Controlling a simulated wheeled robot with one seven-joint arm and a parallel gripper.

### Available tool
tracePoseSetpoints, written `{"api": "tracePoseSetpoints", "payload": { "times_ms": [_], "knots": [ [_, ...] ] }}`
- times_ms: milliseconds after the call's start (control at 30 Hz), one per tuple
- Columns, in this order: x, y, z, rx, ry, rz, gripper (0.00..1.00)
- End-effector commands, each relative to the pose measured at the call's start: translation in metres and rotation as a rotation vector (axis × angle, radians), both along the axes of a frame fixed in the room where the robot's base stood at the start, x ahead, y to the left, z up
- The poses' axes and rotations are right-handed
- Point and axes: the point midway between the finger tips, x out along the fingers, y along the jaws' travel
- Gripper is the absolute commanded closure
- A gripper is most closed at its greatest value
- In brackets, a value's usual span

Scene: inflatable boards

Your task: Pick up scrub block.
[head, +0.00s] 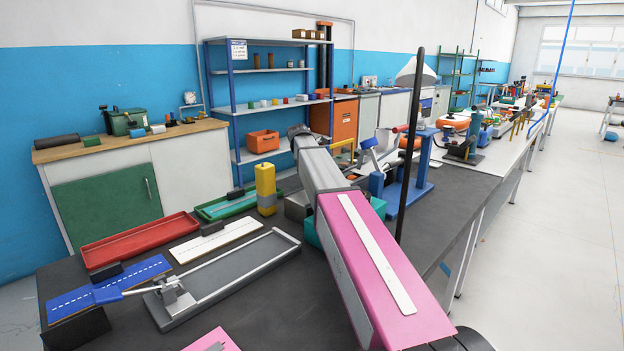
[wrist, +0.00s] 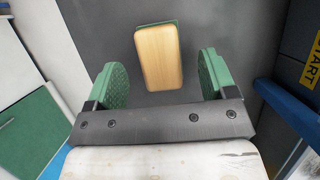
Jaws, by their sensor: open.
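The scrub block (wrist: 158,58) shows in the wrist view as a rounded, pale wooden block with a green edge beneath it. It lies on a dark grey surface, slightly tilted in the picture. My gripper (wrist: 163,78) is open, with its two round green finger pads apart. The block is ahead of the gripper, and its near end is between the pads in the picture. Gaps show on both sides, and neither pad appears to touch it. In the head view my arm crosses the bench, and I cannot make out the block there.
On the dark bench (head: 300,310) stand a yellow block (head: 266,190), a red tray (head: 140,240), a grey tray (head: 245,272) and a blue stand (head: 408,195). A thin black pole rises right of my arm. In the wrist view a blue bar (wrist: 290,110) lies at right.

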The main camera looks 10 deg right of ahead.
Motion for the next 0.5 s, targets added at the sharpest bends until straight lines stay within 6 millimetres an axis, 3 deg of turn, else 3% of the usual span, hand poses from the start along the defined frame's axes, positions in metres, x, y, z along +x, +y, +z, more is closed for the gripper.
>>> {"api": "tracePoseSetpoints", "payload": {
  "times_ms": [133,400,500],
  "knots": [
    [0.005,-0.006,-0.019,0.0,0.002,0.001,0.22],
    [0.006,-0.008,-0.022,0.0,0.0,0.0,0.22],
    [0.006,-0.007,-0.022,0.0,0.0,0.0,0.55]
  ]
}}
